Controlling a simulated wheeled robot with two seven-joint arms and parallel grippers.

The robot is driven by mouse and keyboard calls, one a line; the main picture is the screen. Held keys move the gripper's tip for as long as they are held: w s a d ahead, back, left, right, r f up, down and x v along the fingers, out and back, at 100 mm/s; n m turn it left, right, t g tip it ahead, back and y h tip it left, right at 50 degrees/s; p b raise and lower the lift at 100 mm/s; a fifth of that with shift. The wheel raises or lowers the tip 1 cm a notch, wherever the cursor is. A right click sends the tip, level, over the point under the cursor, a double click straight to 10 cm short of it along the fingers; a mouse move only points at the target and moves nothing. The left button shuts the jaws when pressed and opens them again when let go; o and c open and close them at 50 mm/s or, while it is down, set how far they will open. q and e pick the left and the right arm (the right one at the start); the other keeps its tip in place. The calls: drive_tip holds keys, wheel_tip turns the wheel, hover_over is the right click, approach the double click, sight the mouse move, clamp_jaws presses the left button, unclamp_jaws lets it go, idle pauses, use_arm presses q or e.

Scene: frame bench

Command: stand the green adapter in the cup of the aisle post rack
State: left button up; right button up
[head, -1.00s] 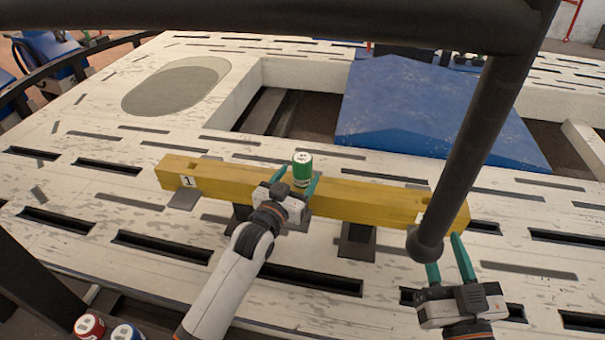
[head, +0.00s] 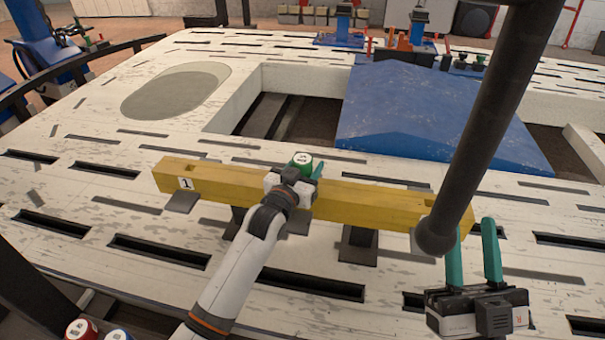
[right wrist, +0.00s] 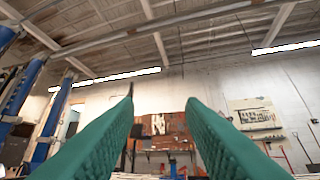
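The green adapter (head: 301,161) has a white label on its top and shows at the middle of the yellow beam in the head view. My left gripper (head: 300,175) is at the adapter, with one green finger along its right side. The gripper's body hides the adapter's lower part and the other finger, so I cannot tell whether it is shut on it. My right gripper (head: 474,255) is open and empty at the lower right; its two spread fingers also show in the right wrist view (right wrist: 160,125). I cannot make out the aisle post rack's cup.
The yellow beam (head: 375,202) marked 1 lies across the white slotted bench (head: 110,220). My right gripper is near its right end. A dark post (head: 475,150) crosses the right side. A blue panel (head: 430,115) lies behind.

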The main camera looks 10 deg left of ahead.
use_arm(q)
drive_tip(key=c, duration=0.6)
drive_tip(key=shift+c, duration=1.2)
drive_tip(key=shift+r, duration=0.2)
